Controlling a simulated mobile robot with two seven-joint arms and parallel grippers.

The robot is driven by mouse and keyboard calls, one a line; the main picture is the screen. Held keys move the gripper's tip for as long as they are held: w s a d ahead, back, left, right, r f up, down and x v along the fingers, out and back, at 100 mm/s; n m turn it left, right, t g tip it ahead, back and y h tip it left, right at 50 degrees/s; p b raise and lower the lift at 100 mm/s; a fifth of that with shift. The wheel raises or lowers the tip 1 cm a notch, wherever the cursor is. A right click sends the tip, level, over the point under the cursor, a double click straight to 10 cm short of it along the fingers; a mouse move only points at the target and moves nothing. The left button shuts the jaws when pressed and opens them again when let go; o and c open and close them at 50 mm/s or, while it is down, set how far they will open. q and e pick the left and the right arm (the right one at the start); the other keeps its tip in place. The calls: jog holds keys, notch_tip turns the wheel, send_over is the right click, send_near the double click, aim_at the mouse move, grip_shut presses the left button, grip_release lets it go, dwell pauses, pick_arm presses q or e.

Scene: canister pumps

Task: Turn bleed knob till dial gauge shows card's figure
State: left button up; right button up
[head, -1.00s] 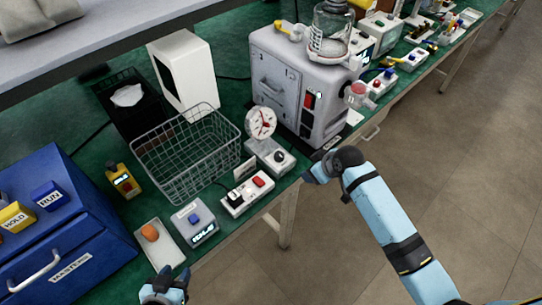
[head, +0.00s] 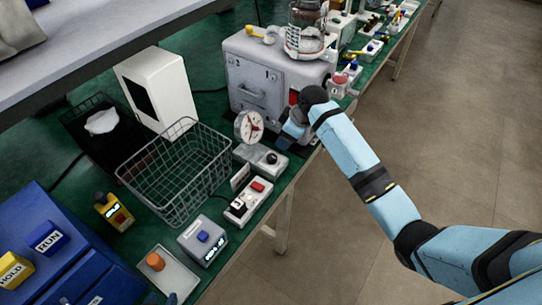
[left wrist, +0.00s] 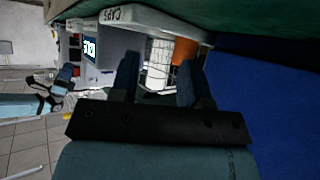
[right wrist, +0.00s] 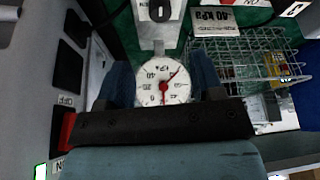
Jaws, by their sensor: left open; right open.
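The dial gauge (head: 249,127) has a round white face with a red needle. It stands behind a small grey box with a black knob (head: 271,158). In the right wrist view the dial (right wrist: 165,88) shows between my fingers, beyond them, its needle pointing up and right. A card (right wrist: 222,20) appears upside down there; it seems to read 40 kPa, any sign unclear. My right gripper (head: 293,132) is open and empty, right of the gauge and in front of the grey pump. My left gripper (left wrist: 158,80) is open, low at the table's front edge; the head view barely shows it.
A wire basket (head: 178,176) stands left of the gauge. A switch box with a red button (head: 258,187), a grey display box (head: 203,240) and a tray with an orange cap (head: 155,262) line the front edge. The grey pump (head: 262,85) stands behind right. The aisle is clear.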

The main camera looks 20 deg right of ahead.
aim_at(271, 156)
jog(key=x, duration=1.2)
jog(key=shift+f, duration=0.1)
jog(key=c, duration=0.9)
